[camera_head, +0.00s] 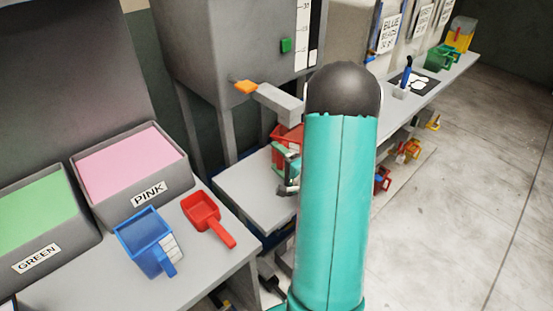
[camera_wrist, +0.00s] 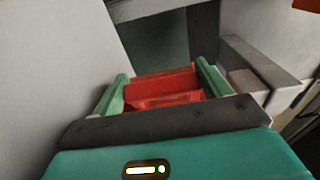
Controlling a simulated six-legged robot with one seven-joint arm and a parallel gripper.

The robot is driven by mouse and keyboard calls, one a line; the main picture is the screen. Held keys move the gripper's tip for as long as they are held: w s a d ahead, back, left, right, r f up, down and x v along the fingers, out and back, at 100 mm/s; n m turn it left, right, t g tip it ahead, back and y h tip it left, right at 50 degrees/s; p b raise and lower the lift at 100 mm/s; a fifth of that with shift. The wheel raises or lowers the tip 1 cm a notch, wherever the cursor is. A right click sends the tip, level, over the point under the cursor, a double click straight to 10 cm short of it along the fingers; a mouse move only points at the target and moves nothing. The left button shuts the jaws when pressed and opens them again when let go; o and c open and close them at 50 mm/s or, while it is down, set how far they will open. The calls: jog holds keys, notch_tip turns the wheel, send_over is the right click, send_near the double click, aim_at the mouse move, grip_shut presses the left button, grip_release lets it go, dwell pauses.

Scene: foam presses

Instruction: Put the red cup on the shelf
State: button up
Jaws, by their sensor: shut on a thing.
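The red cup (camera_head: 287,145) is beside my arm in the head view, over the grey platform below the press, and my arm hides part of it. In the wrist view the red cup (camera_wrist: 163,88) sits between the two green fingers of my gripper (camera_wrist: 162,72). My gripper (camera_head: 289,172) is shut on the cup. I cannot tell whether the cup touches the platform. A low shelf (camera_head: 408,170) under the long bench at the right holds several small coloured cups, partly hidden by my arm.
A blue cup (camera_head: 146,243) and a red scoop (camera_head: 207,216) stand on the left table, before the pink bin (camera_head: 128,168) and green bin (camera_head: 40,222). The press (camera_head: 235,50) has an orange-tipped grey lever (camera_head: 272,98). The floor (camera_head: 470,200) at right is clear.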

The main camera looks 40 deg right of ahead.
jog(key=shift+f, duration=0.1)
jog(key=o, duration=1)
jog(key=shift+o, duration=0.2)
jog(key=s, duration=1.2)
jog(key=shift+a, duration=0.35)
jog(key=w+a+r+n+g+h, duration=0.3)
jog(key=w+a+r+n+g, duration=0.3)
jog(key=w+r+n, duration=0.35)
jog(key=s+a+r+n+g+y, duration=0.1)
jog(key=s+a+r+n+g, duration=0.1)
jog(key=a, duration=0.5)
jog(key=s+a+r+n+g+y, duration=0.1)
jog(key=s+a+r+n+g, duration=0.1)
jog(key=s+a, duration=0.5)
jog(key=s+a+r+n+g+y, duration=0.2)
jog(key=s+a+r+n, duration=0.2)
jog(key=a, duration=0.5)
jog(key=shift+s+a+n, duration=0.2)
jog(key=shift+s+n, duration=0.35)
jog(key=shift+s, duration=0.1)
